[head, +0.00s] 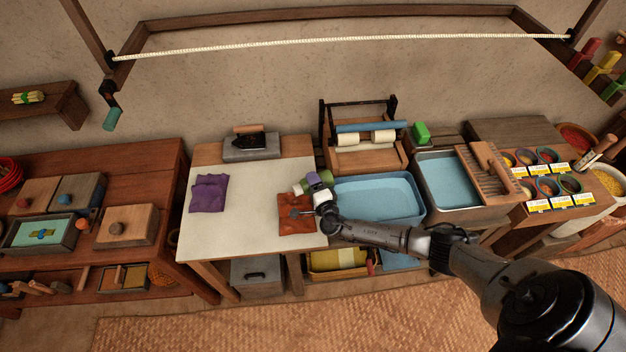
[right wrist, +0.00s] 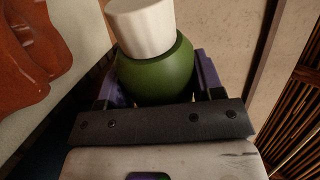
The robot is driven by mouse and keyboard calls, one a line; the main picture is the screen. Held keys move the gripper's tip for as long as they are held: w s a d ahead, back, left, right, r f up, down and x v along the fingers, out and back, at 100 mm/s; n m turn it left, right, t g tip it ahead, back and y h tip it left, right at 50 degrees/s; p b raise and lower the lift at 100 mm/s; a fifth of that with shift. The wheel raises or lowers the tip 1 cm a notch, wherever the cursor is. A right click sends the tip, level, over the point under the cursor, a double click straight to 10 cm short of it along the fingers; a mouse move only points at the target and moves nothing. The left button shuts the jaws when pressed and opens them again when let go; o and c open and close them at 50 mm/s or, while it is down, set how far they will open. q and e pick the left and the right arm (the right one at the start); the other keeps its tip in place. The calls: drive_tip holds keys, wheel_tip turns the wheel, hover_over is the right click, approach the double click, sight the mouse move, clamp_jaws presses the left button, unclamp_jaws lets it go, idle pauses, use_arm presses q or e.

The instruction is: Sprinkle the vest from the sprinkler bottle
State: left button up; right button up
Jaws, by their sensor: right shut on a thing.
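My right gripper (head: 309,184) reaches in over the right edge of the white-topped table (head: 245,220). It is shut on the green sprinkler bottle (right wrist: 157,68), which has a white cap (right wrist: 142,25) and lies tilted between the purple fingers. The bottle shows small and partly hidden in the head view (head: 301,187). A rust-orange folded cloth (head: 292,230) lies on the table below the gripper, and its edge shows in the right wrist view (right wrist: 30,55). A purple folded cloth (head: 208,193) lies at the table's left. I cannot tell which cloth is the vest. My left gripper is out of view.
An iron (head: 250,139) sits on a grey block at the table's back. A blue water basin (head: 378,213) and a second basin (head: 447,207) with a ridged board (head: 488,175) stand to the right. A roller wringer (head: 362,138) stands behind them. The table's middle is clear.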

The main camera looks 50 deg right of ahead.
drive_tip(key=shift+a+r, duration=0.1)
drive_tip(key=shift+a, duration=0.05)
drive_tip(key=shift+r+m, duration=0.15)
drive_tip(key=shift+m, duration=0.55)
drive_tip(key=m, duration=0.1)
drive_tip(key=m+b, duration=0.1)
drive_tip(key=m, duration=0.1)
drive_tip(key=shift+r, duration=0.3)
drive_tip(key=m, duration=0.2)
drive_tip(key=r+m, duration=0.1)
drive_tip(key=m, duration=0.1)
drive_tip(key=shift+b, duration=0.3)
drive_tip(key=shift+r+m+b, duration=0.2)
drive_tip(key=shift+m+b, duration=0.2)
drive_tip(key=shift+m, duration=0.8)
drive_tip(key=m, duration=0.2)
drive_tip(key=r+m+b, duration=0.1)
drive_tip(key=m, duration=0.2)
drive_tip(key=shift+r+m, duration=0.35)
drive_tip(key=shift+m, duration=0.35)
wheel_tip(320, 180, up, 2)
drive_tip(key=shift+r+m+p, duration=0.1)
drive_tip(key=shift+m+p, duration=0.3)
drive_tip(key=shift+m, duration=0.6)
